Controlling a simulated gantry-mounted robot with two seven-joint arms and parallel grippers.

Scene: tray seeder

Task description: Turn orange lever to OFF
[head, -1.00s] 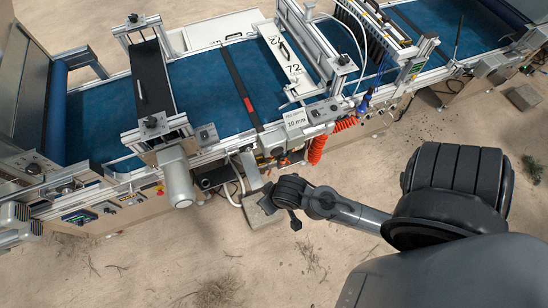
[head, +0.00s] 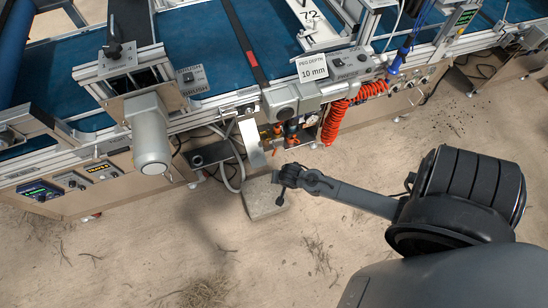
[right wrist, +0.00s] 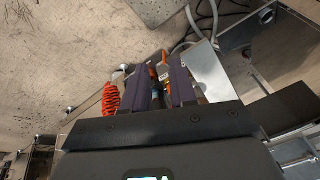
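A small orange part (head: 277,129), which may be the lever, shows on the front of the machine beside a dark valve or regulator (head: 291,129). It is too small to read its setting. In the right wrist view orange bits (right wrist: 164,57) show beyond and between the finger tips; I cannot tell which is the lever. My right gripper (head: 281,188) is in front of and below this spot, apart from it, above a grey block on the ground. In the right wrist view its two dark fingers (right wrist: 158,78) are apart with nothing clearly held. My left gripper is out of view.
A coiled orange-red hose (head: 336,118) hangs right of the orange part. A metal plate (head: 252,143) and a grey curved pipe (head: 228,165) stand left of it. A grey motor (head: 150,135) juts out further left. A stone block (head: 264,199) lies on open sandy ground.

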